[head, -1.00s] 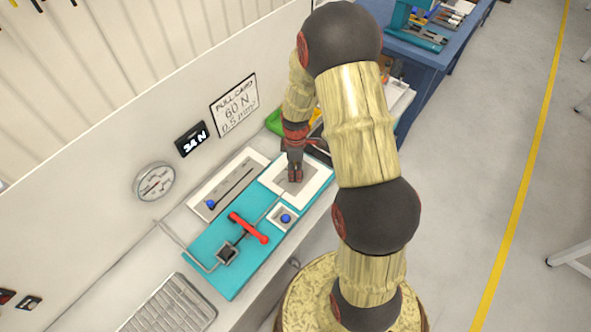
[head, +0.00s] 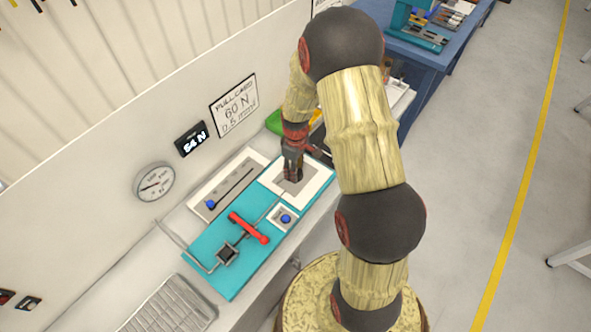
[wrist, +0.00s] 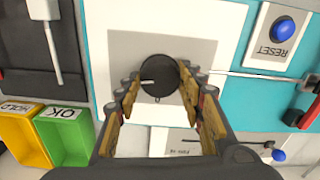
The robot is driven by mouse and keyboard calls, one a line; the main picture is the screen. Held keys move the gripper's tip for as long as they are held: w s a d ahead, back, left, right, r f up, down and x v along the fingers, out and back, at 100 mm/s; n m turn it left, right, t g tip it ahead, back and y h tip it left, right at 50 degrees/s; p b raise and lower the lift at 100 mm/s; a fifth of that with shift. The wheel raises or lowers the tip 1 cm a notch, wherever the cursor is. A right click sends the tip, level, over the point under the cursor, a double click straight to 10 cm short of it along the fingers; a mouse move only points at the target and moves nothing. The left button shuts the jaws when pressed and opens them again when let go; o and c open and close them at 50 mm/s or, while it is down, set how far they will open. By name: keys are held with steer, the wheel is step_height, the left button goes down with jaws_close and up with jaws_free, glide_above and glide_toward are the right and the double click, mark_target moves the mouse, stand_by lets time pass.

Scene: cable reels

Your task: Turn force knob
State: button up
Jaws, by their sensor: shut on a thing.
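The force knob (wrist: 159,79) is a round black dial with a white pointer line, set on a grey square in a white panel (wrist: 98,60). In the wrist view the pointer lies toward the left. My gripper (wrist: 160,90) is shut on the knob, one finger on each side. In the head view my gripper (head: 292,178) reaches down onto the panel and hides most of the knob. A black display (head: 192,139) on the wall reads 54 N. The pull card (head: 235,106) beside it reads 60 N, 0.5 mm².
A teal plate (head: 205,243) carries a red lever (head: 248,227) and a blue button (head: 285,218), labelled RESET in the wrist view. A round gauge (head: 154,182) is on the wall. Green (wrist: 65,136) and yellow (wrist: 20,136) bins lie beside the panel.

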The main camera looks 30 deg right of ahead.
steer(key=shift+w, duration=0.1)
steer(key=o, duration=1.2)
steer(key=shift+c, duration=0.2)
steer(key=shift+r, duration=0.1)
step_height(320, 180, up, 12)
